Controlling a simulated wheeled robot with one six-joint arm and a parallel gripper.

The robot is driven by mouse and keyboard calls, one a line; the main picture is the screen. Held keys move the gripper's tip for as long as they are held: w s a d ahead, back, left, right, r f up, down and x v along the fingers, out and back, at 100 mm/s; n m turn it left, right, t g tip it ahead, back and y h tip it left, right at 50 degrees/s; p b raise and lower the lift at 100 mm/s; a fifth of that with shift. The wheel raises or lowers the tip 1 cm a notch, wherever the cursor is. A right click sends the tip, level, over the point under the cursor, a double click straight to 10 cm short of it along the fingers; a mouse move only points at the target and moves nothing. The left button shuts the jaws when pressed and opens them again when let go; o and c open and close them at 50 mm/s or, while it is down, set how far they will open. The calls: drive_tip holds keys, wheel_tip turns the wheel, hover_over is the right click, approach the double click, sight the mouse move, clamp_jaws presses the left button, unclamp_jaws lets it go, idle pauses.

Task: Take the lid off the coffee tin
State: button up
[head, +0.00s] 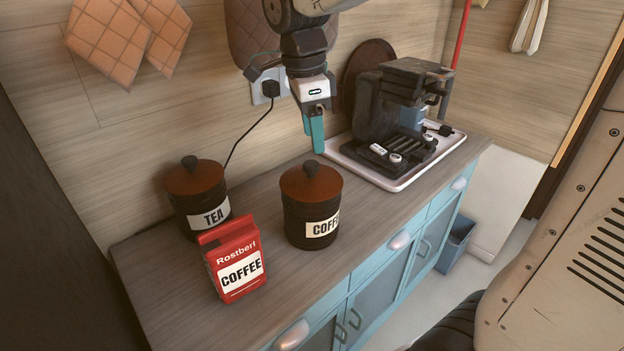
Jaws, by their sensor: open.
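The coffee tin (311,233) is a dark ribbed canister with a white label, upright on the wooden counter. Its reddish-brown lid (311,184) with a dark round knob (311,168) sits on top of it. My gripper (316,145) has teal fingers that point down, above and behind the tin in the picture. The fingers overlap in this view, so the gap between them is hard to see. Nothing shows between them, and they look apart from the knob.
A matching tea tin (199,214) stands left of the coffee tin. A red coffee packet (233,262) stands in front of it. A dark coffee machine (395,112) sits on a white tray (440,149) at right. The counter (290,275) is bare in front of the coffee tin.

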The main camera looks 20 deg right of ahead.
sight(311, 163)
drive_tip(key=shift+w+a+f+m, duration=0.1)
drive_tip(key=shift+w+f+m, duration=0.05)
drive_tip(key=shift+w+m, duration=0.25)
drive_tip(key=shift+f, duration=0.25)
wheel_tip(311, 163, down, 7)
drive_tip(key=shift+f, duration=0.15)
drive_tip(key=c, duration=1)
